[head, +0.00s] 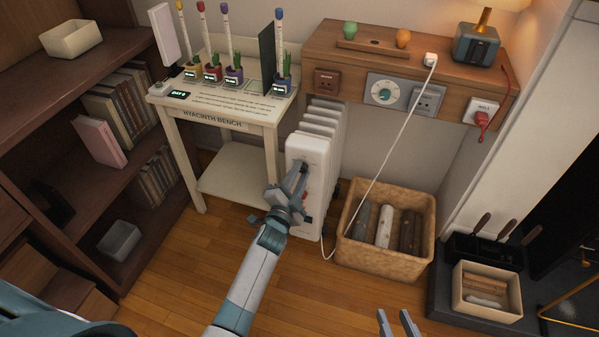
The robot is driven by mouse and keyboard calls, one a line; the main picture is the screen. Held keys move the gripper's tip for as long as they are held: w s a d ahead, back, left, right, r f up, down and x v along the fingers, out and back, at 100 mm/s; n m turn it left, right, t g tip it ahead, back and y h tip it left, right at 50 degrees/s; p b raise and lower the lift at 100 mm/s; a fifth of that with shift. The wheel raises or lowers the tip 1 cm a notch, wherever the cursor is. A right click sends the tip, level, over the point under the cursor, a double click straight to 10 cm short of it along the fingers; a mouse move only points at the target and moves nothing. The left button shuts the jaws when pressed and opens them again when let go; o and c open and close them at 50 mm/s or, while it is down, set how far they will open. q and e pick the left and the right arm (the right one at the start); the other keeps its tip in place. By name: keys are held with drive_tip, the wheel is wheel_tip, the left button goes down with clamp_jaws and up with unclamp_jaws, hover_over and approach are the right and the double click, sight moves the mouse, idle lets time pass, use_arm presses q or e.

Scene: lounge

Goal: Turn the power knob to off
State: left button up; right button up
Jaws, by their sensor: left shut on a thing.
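A white finned heater (312,145) stands on the floor to the right of the bench. My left gripper (302,170) reaches up to its front panel and is shut on the power knob there. The knob itself is mostly hidden behind the fingers, so its setting cannot be read. A small red mark and a dark part show on the panel just beside and below the gripper. My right gripper (398,322) is at the bottom edge of the view, open and empty, well away from the heater.
A wicker basket (353,248) with logs stands right of the heater. A white cord (389,147) runs from a plug (430,60) down to the floor by the heater. The hyacinth bench (218,170) is close on the left. The wooden floor in front is clear.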

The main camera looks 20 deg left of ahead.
drive_tip(key=shift+s+d+f, duration=0.1)
drive_tip(key=shift+s+f, duration=0.05)
drive_tip(key=shift+f, duration=0.1)
use_arm(q)
drive_tip(key=o, duration=1)
drive_tip(key=shift+o, duration=0.2)
drive_tip(key=shift+s, duration=0.15)
drive_tip(key=s+p, duration=0.1)
drive_tip(key=s, duration=1.6)
drive_tip(key=shift+p, duration=0.4)
use_arm(e)
drive_tip(key=s+d+f+g+h, duration=0.1)
drive_tip(key=s+d+f+g, duration=0.1)
drive_tip(key=s+f+g, duration=0.1)
drive_tip(key=shift+s+d+f+g, duration=0.15)
drive_tip(key=shift+s+f+g, duration=0.25)
drive_tip(key=shift+s+f, duration=0.15)
use_arm(q)
drive_tip(key=shift+s, duration=0.1)
use_arm(e)
drive_tip(key=shift+w, duration=0.1)
